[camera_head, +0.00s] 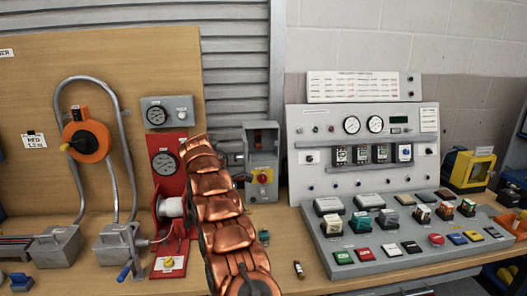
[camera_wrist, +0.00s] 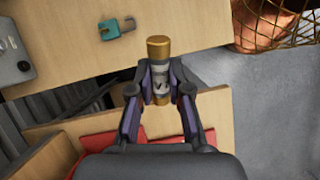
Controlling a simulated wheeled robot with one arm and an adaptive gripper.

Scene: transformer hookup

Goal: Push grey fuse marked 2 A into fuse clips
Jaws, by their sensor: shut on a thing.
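In the wrist view, my gripper (camera_wrist: 160,90) is shut on a fuse (camera_wrist: 159,48) with brass-coloured end caps. The fingers grip its middle, and both caps stick out. The body between the pads looks grey with a dark mark, too small to read. A small brass-ended cylinder (camera_head: 298,268) shows at the bench's front in the head view; I cannot tell whether it is the same fuse. My copper-coloured arm hides part of the bench, and I cannot make out my gripper there. I cannot make out any fuse clips in either view.
A grey box with a red-and-yellow switch (camera_head: 262,176) stands behind my arm. A sloping control console (camera_head: 345,245) fills the right. A wire basket (camera_wrist: 285,35) with something copper is at the wrist view's upper right.

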